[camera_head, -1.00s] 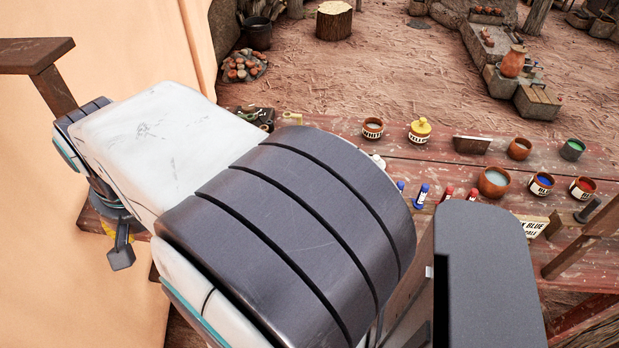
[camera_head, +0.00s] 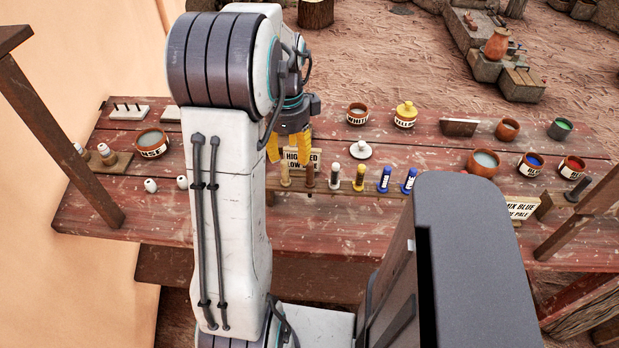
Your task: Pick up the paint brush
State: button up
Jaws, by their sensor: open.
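I cannot pick out a paint brush for certain. A rack (camera_head: 335,190) on the red wooden table holds a row of upright, handle-like or bottle-like items, among them a brown one (camera_head: 309,176), a yellow one (camera_head: 359,178) and two blue ones (camera_head: 384,180). My gripper (camera_head: 288,150) has yellow fingers, spread and pointing down, with nothing seen between them. It hangs above the left end of the rack, in front of a small lettered sign (camera_head: 305,158). My arm hides part of the table left of it.
The table (camera_head: 420,230) carries labelled pots such as the white (camera_head: 357,114) and yellow (camera_head: 405,115) ones at the back, and blue (camera_head: 531,166) and red (camera_head: 572,168) ones at the right. A rinse pot (camera_head: 151,144) stands left. Wooden posts (camera_head: 62,140) rise at the sides.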

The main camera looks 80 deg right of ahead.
aim_at(309, 183)
jog(key=s, duration=0.1)
jog(key=s+f+m, duration=0.1)
jog(key=s+d+f+m, duration=0.1)
jog(key=s, duration=0.1)
jog(key=shift+s+f, duration=0.1)
jog(key=shift+f, duration=3.4)
grip_shut()
